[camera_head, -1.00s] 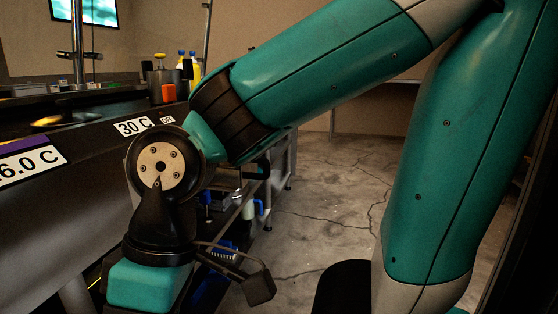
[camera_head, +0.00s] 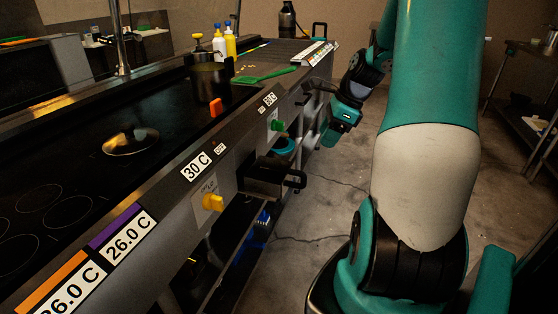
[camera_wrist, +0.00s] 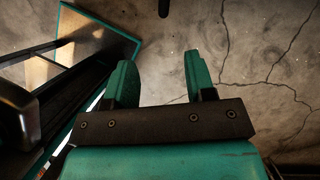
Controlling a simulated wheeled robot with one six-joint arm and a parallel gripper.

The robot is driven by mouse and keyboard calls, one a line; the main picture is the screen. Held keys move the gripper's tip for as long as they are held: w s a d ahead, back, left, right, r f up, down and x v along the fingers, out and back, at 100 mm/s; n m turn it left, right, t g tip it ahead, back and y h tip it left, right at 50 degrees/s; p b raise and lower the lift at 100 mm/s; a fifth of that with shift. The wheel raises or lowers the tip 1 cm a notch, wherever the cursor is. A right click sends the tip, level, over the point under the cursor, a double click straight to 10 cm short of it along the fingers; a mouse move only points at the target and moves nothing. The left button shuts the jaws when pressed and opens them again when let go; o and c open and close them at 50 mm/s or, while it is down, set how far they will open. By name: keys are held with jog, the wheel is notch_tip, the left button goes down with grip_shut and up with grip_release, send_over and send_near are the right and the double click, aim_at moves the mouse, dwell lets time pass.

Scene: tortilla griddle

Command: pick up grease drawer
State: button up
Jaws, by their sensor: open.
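A black box-like drawer with a black bar handle (camera_head: 268,179) sticks out from the front of the counter, just right of the 30 C label; I take it to be the grease drawer. My gripper shows in the wrist view (camera_wrist: 160,80) with its two teal fingers apart and nothing between them. In the head view my gripper's end of the arm is beyond and to the right of the drawer, apart from it, beside the counter front. The fingertips are hard to make out there. The drawer's inside is hidden.
The counter holds a dark griddle top, a pot (camera_head: 210,82), bottles (camera_head: 230,42) and a green spatula (camera_head: 262,75). A yellow knob (camera_head: 213,202) and a green knob (camera_head: 278,126) stick out from its front. The concrete floor (camera_head: 330,200) to the right is open.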

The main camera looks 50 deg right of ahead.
aim_at(305, 179)
jog(key=shift+m, duration=0.4)
jog(key=b+x, duration=0.1)
jog(key=x, duration=0.4)
jog(key=b+x, duration=0.1)
jog(key=x, duration=0.5)
jog(key=d+b+x, duration=0.1)
jog(key=b+x, duration=0.1)
jog(key=x, duration=0.4)
jog(key=shift+s+d+f, duration=0.1)
jog(key=shift+s+f, duration=0.2)
jog(key=shift+s, duration=0.1)
grip_shut()
